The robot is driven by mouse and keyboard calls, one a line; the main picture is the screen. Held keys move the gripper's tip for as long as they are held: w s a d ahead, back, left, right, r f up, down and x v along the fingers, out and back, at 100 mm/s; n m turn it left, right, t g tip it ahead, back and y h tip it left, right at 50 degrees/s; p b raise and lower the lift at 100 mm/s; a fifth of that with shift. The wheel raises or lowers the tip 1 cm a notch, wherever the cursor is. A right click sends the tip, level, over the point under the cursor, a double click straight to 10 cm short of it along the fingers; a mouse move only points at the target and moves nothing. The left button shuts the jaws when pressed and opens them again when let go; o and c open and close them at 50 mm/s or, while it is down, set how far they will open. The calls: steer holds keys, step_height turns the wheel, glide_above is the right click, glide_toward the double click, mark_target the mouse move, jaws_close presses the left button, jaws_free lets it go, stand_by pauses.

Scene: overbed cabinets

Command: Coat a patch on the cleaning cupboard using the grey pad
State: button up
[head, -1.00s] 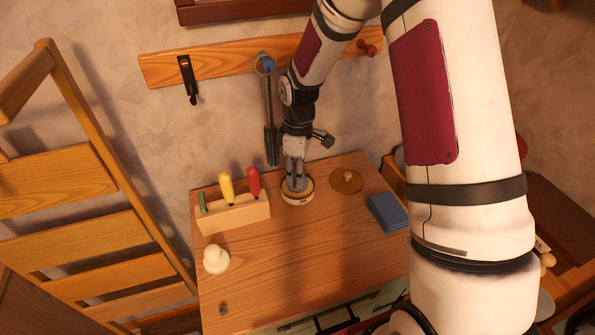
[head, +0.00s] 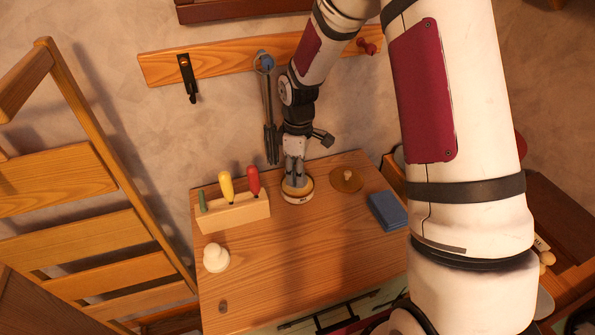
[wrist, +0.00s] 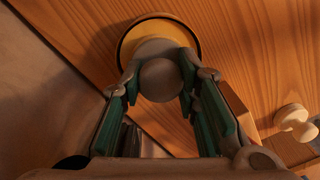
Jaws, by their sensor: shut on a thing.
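The grey pad (wrist: 160,80) has a round grip and a wider disc beneath it. My gripper (wrist: 158,84) is shut on its grip. The pad is over the open round tin (wrist: 197,40) with a yellow inside and a dark rim; I cannot tell for sure whether it touches the contents. In the head view my gripper (head: 295,182) points down at the tin (head: 298,198), near the back edge of the wooden cupboard top (head: 310,240). I cannot tell whether this is the cleaning cupboard. The pad is mostly hidden by the fingers in that view.
A round amber lid (head: 346,180) with a knob lies right of the tin, beside a blue folded cloth (head: 387,211). A pale block (head: 235,214) holding coloured handles stands left. The middle of the top is clear.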

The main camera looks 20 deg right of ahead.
steer(key=shift+r+p, duration=1.25)
steer(key=shift+r, duration=2.2)
steer(key=shift+f, duration=0.1)
steer(key=m, duration=0.2)
steer(key=f+m, duration=0.1)
steer(key=m, duration=0.2)
steer(key=shift+s+f, duration=0.1)
steer(key=shift+f, duration=0.1)
steer(key=m, duration=0.2)
steer(key=f+m, duration=0.1)
steer(key=m, duration=0.3)
steer(key=shift+f, duration=0.25)
